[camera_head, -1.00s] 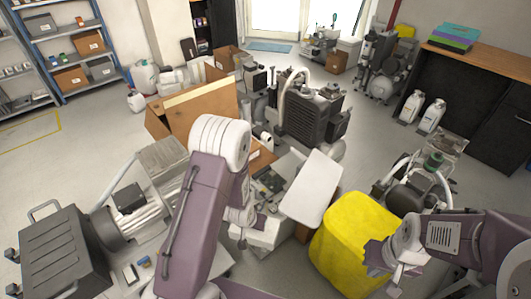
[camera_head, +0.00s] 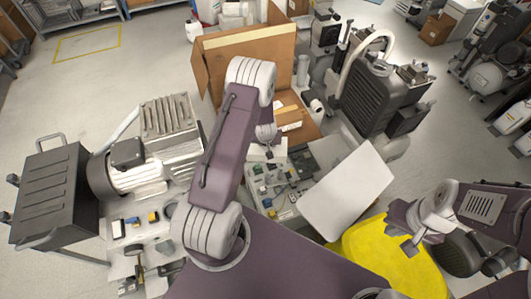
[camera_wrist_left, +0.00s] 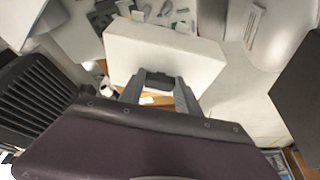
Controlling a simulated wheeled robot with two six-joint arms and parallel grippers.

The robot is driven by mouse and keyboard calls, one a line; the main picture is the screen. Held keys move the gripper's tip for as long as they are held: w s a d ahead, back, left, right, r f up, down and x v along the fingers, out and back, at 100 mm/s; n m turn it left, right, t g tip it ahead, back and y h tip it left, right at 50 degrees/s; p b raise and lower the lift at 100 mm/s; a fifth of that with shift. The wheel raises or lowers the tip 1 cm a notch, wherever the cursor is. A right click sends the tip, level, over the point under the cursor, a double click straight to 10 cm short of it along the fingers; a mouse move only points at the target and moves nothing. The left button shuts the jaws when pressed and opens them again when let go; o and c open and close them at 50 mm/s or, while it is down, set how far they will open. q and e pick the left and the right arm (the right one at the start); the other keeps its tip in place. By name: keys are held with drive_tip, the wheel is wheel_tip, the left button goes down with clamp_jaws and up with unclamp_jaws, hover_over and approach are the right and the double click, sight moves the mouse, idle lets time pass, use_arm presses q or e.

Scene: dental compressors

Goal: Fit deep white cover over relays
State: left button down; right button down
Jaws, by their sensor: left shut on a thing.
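My left gripper (camera_wrist_left: 158,90) is shut on the white cover (camera_wrist_left: 165,52), a deep, box-like piece that fills the upper middle of the left wrist view. In the head view the cover (camera_head: 267,153) shows small beside the left arm, which hides most of that gripper. Below and right of it stands an open white box with circuit boards and small parts (camera_head: 282,188). I cannot single out the relays with certainty. The cover is apart from or above this box; the gap is unclear. My right gripper (camera_head: 411,246) is over the yellow bin, its opening unclear.
A large white panel (camera_head: 347,192) leans at the open box's right side. A yellow bin (camera_head: 388,262) stands in front of it. An open cardboard box (camera_head: 245,62) and a dark compressor (camera_head: 378,95) stand behind. A silver motor (camera_head: 150,160) and dark cabinet (camera_head: 55,200) stand left.

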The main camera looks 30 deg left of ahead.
use_arm(q)
drive_tip(key=w+a+f+n+b, duration=0.2)
drive_tip(key=f+b, duration=0.1)
drive_tip(key=f, duration=0.4)
drive_tip(key=w+a+f+n+g+y+b, duration=0.1)
drive_tip(key=w+f+n+b, duration=0.1)
drive_tip(key=f, duration=0.5)
drive_tip(key=shift+w+a+n+y+b, duration=0.35)
drive_tip(key=shift+w+b, duration=0.2)
drive_tip(key=shift+w, duration=0.3)
drive_tip(key=shift+f, duration=0.2)
wheel_tip(320, 180, down, 5)
drive_tip(key=b, duration=0.5)
drive_tip(key=shift+f, duration=0.1)
drive_tip(key=shift+s, duration=0.1)
drive_tip(key=shift+s+d+f, duration=0.1)
drive_tip(key=shift+d, duration=0.05)
drive_tip(key=shift+f, duration=0.15)
